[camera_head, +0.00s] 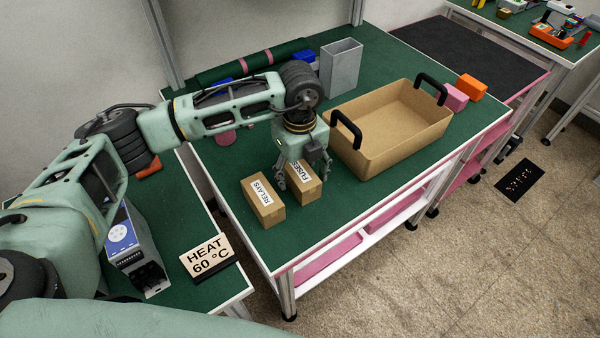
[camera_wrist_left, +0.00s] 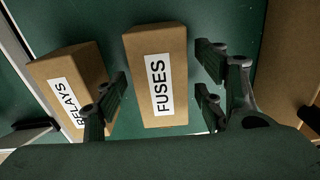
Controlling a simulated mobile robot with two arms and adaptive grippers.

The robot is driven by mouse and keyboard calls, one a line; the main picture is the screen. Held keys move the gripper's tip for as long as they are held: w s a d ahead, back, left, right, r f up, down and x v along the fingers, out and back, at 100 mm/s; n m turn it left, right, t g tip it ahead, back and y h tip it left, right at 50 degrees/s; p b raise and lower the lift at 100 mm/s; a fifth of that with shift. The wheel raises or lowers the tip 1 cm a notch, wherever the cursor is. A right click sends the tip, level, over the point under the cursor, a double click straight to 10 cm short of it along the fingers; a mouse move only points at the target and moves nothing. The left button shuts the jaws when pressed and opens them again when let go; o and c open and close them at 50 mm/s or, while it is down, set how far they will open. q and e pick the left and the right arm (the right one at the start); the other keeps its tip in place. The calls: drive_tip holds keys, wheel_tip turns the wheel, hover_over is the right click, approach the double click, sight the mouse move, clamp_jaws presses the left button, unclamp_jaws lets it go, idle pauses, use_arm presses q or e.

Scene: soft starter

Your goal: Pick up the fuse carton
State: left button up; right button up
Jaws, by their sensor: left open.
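The fuse carton (camera_head: 306,186) is a small brown box with a white FUSES label, standing on the green table top. It also shows in the left wrist view (camera_wrist_left: 157,60), between the open fingers. My left gripper (camera_head: 298,180) is open above and around the fuse carton, with fingers on both sides of it. In the left wrist view the left gripper (camera_wrist_left: 165,95) shows no clear contact with the carton. The similar RELAYS carton (camera_head: 263,205) stands just left of it, and in the wrist view (camera_wrist_left: 72,80) it is close to the left fingers. My right gripper is not seen.
A tan tray with black handles (camera_head: 400,140) stands to the right of the cartons. A grey open bin (camera_head: 341,68) is behind. Pink and orange blocks (camera_head: 471,87) lie beyond the tray. A HEAT 60 °C sign (camera_head: 207,256) stands on the nearer table. The table's front right strip is clear.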

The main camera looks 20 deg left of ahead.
use_arm(q)
drive_tip(key=shift+f, duration=0.9)
drive_tip(key=shift+c, duration=0.4)
drive_tip(key=c, duration=1.3)
